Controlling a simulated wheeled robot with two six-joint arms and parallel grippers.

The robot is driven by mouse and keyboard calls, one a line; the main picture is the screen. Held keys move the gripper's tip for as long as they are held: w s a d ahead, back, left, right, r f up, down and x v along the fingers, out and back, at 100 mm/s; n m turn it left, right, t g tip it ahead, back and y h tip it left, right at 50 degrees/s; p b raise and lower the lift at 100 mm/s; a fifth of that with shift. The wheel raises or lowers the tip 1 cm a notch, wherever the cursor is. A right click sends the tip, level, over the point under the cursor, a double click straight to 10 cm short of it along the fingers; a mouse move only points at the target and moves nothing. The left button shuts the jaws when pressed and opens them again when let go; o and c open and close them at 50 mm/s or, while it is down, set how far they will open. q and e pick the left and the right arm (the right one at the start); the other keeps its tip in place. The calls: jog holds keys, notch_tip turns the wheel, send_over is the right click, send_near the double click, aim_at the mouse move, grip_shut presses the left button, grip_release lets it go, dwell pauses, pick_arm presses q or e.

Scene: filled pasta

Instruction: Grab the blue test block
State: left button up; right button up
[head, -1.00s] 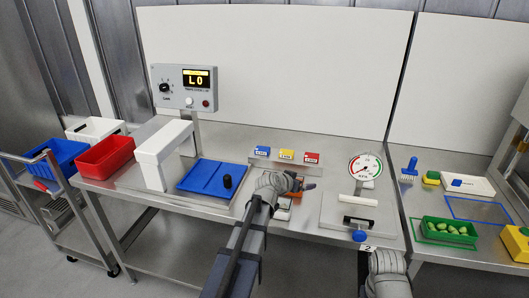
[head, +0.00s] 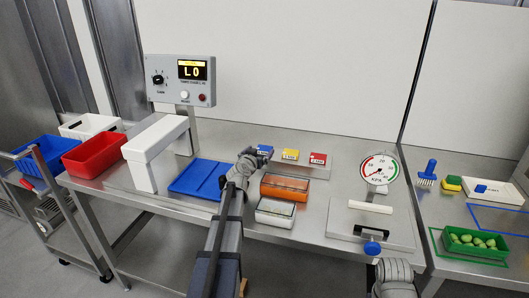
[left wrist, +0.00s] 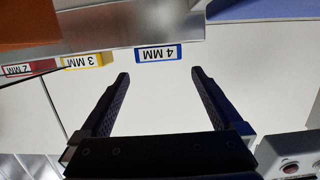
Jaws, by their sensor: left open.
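The blue test block (head: 264,149), marked 4 MM in the left wrist view (left wrist: 158,54), sits at the left end of a row on a steel rack, beside a yellow block (head: 290,155) and a red block (head: 318,159). My left gripper (head: 262,155) is close to the blue block in the head view. In the left wrist view its fingers (left wrist: 160,76) are apart and empty, with the blue block just past the tips and roughly centred between them. My right gripper (head: 396,277) is at the bottom right; its fingers cannot be made out.
A blue board (head: 194,180) lies left of my left arm. An orange box (head: 285,187) and a clear-lidded box (head: 275,212) stand in front of the rack. A gauge (head: 379,170) stands to the right. A white arch (head: 155,147) is at the left.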

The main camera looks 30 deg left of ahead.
aim_at(264, 148)
pick_arm(q)
jog(key=shift+f+b+x, duration=0.2)
jog(key=shift+b+x, duration=0.3)
jog(key=shift+x, duration=1.2)
jog(key=shift+f+b+x, duration=0.2)
jog(key=shift+b+x, duration=0.25)
jog(key=shift+x, duration=1.25)
jog(key=shift+s+d, duration=0.1)
jog(key=shift+s, duration=0.1)
jog(key=c, duration=1.2)
